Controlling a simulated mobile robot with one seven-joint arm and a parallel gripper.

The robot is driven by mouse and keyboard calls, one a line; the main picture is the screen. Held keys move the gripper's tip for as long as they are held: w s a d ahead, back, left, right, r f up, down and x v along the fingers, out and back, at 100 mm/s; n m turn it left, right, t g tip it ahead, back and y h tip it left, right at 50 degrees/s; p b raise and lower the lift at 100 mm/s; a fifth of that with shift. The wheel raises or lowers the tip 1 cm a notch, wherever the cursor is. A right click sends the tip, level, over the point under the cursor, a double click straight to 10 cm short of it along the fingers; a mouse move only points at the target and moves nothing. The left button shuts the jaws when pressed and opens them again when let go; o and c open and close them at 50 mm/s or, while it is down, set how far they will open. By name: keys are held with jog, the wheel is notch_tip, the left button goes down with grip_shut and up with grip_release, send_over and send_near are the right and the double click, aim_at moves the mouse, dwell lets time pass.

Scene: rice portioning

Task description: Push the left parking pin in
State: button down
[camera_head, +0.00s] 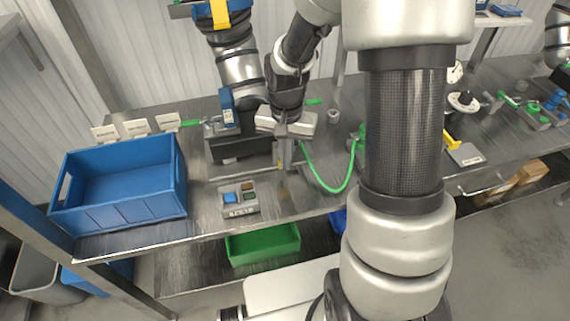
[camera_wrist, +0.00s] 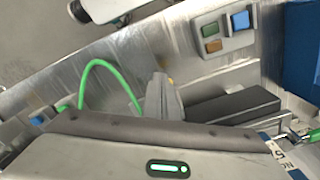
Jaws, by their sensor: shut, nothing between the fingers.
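A green-tipped pin (camera_head: 190,123), which looks like the left parking pin, sticks out at the left of a small metal block on a dark fixture (camera_head: 238,148). A green part also shows at the right edge in the wrist view (camera_wrist: 314,136). Another green pin (camera_head: 313,101) is right of the fixture, behind my gripper. My gripper (camera_head: 285,165) is shut and empty, pointing down beside the fixture's right end. Its fingers (camera_wrist: 160,95) are together in the wrist view. How deep the left pin sits is too small to tell.
A blue bin (camera_head: 120,210) stands at the left of the bench. A button box (camera_head: 238,199) sits at the front edge. A green hose (camera_head: 330,188) loops right of my gripper. White label cards (camera_head: 136,128) stand behind the bin.

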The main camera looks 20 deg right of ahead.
notch_tip(320, 180, up, 7)
jog(key=s+p, duration=0.1)
jog(key=p, duration=0.4)
jog(key=shift+s, duration=0.2)
jog(key=shift+r, duration=0.1)
jog(key=s+r+n+t, duration=0.2)
jog(key=s+r+n, duration=0.1)
jog(key=s+r, duration=0.4)
jog(key=s+r+n+t, duration=0.3)
jog(key=s+r, duration=0.4)
jog(key=r, duration=0.7)
jog(key=shift+s+t, duration=0.25)
jog(key=shift+t, duration=0.05)
